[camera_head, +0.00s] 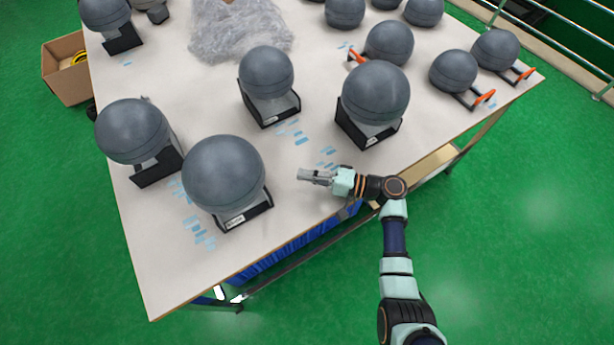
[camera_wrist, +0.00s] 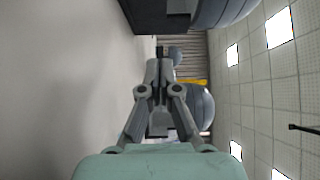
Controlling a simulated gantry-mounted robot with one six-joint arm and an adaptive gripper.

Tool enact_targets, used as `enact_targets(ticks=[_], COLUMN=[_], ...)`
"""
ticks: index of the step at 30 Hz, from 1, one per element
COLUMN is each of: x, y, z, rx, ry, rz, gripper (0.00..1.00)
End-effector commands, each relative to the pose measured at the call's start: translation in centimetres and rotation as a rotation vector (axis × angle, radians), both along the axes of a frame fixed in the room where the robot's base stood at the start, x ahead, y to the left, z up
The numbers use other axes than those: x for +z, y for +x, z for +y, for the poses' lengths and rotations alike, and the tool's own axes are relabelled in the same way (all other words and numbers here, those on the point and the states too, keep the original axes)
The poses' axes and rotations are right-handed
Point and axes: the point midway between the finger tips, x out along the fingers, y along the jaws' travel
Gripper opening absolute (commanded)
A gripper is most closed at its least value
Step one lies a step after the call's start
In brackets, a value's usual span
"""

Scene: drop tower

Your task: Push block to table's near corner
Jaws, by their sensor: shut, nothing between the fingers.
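My gripper (camera_head: 303,175) is shut and empty, low over the white table (camera_head: 160,270) near its front edge, pointing left. In the wrist view its closed fingers (camera_wrist: 160,68) have nothing between them. I see no plain loose block; the blocky things are dark bases under grey balls. The nearest grey ball (camera_head: 223,172) on a dark base (camera_head: 245,212) stands left of my gripper, apart from it. The table's near corner (camera_head: 152,312) is at lower left and bare. In the wrist view, a dark base (camera_wrist: 155,14) shows at the top.
Other grey balls on dark bases stand around: one at left (camera_head: 132,130), one behind (camera_head: 266,72), one behind right (camera_head: 376,90). Clear plastic wrap (camera_head: 240,32) lies at the back. Blue tape marks (camera_head: 197,228) dot the table. The front-left strip is clear.

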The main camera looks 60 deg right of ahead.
Motion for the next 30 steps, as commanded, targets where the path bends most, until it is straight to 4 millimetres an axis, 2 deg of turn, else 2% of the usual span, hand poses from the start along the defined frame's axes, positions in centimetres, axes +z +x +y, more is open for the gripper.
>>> enact_targets(ticks=[6,9,12,17,30], x=[-0.3,-0.2,-0.2,-0.1,0.0], y=[4.8,6.3,7.1,7.8,7.8], z=[1.2,2.2,3.5,4.5,4.7], rx=[0.006,0.004,0.003,0.001,-0.008], ry=[-0.001,0.000,0.000,0.000,0.001], rz=[0.000,0.000,0.001,0.001,0.001], gripper=[0.00,0.00,0.00,0.00,0.00])
